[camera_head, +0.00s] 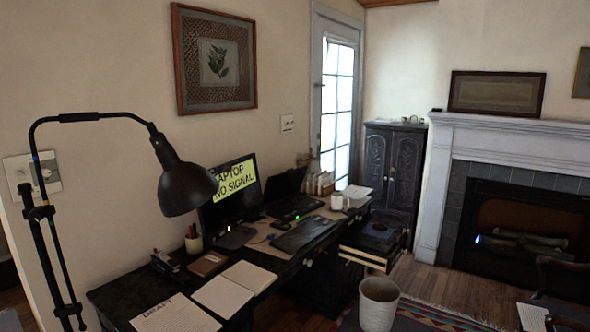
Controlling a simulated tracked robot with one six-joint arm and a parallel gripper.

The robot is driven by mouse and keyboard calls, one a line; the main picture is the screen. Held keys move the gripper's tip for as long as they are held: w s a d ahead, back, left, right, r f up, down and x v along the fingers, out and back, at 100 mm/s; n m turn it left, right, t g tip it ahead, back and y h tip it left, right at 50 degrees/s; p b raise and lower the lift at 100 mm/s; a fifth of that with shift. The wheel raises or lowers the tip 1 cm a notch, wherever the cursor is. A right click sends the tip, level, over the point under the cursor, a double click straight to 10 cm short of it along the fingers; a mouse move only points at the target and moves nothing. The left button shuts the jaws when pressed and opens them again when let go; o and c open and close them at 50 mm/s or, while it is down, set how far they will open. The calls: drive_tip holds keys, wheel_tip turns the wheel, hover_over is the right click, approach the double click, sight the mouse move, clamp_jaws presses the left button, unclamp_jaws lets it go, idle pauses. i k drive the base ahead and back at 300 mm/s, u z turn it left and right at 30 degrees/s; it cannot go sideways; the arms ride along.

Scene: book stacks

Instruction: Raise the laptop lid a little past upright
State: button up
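A flat dark slab (303,234) lies on the desk in front of the monitor. The monitor (230,190) reads "LAPTOP NO SIGNAL" on yellow-green. My gripper is not in view.
The dark desk (113,291) runs along the left wall. A black lamp (187,186) hangs in front of it. An open notebook (223,296), papers, a pen cup (194,243) and a white mug (337,201) stand on it. A bin (378,303) stands on the floor right of the desk.

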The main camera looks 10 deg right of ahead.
sight(281, 186)
drive_tip(key=z, duration=0.25)
drive_tip(key=i, duration=0.85)
drive_tip(key=z, duration=0.35)
drive_tip(key=i, duration=1.55)
drive_tip(key=u, duration=0.55)
drive_tip(key=i, duration=1.25)
drive_tip(key=u, duration=0.45)
